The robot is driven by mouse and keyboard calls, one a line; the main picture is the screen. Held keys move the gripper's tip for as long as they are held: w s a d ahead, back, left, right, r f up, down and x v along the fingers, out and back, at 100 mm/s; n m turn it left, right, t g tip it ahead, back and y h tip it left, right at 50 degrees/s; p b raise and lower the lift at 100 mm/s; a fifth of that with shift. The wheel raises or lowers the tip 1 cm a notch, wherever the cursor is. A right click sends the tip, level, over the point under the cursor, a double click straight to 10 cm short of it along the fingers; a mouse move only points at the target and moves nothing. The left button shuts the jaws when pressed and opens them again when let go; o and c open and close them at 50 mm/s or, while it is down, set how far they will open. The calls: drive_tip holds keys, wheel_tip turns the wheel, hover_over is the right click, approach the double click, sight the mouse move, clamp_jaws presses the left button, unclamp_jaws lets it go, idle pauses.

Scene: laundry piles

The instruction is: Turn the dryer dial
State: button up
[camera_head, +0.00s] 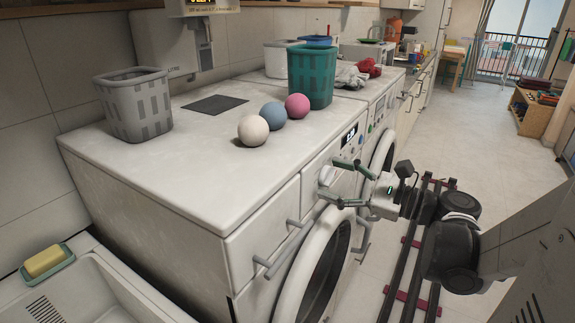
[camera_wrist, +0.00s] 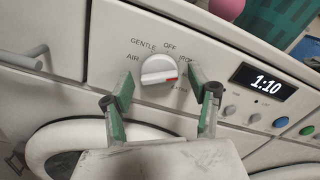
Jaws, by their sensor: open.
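The white dryer dial (camera_wrist: 160,69) sits on the front panel, with a red mark on its right side. Labels around it include AIR, GENTLE and OFF; others are partly hidden by my right finger. The red mark points right and slightly down. My gripper (camera_wrist: 160,73) is open, with one green finger on each side of the dial. Contact with the dial cannot be told. In the head view my gripper (camera_head: 335,181) is at the front of the white dryer (camera_head: 190,190), and the dial (camera_head: 325,175) shows between its fingers.
A display (camera_wrist: 263,84) reads 1:10 right of the dial, with small buttons below. Bar handles (camera_head: 290,250) and a round door (camera_head: 325,270) lie below. Several balls, a grey basket (camera_head: 135,105) and a green basket (camera_head: 311,78) stand on top.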

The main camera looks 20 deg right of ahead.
drive_tip(key=shift+c, duration=0.2)
drive_tip(key=c, duration=1.1)
drive_tip(key=shift+n+b, duration=0.35)
drive_tip(key=shift+n, duration=1.65)
drive_tip(key=o, duration=1.1)
drive_tip(key=shift+o, duration=0.2)
drive_tip(key=shift+s+d, duration=0.1)
drive_tip(key=v, duration=1.1)
drive_tip(key=shift+s+d, duration=0.25)
drive_tip(key=shift+s, duration=0.05)
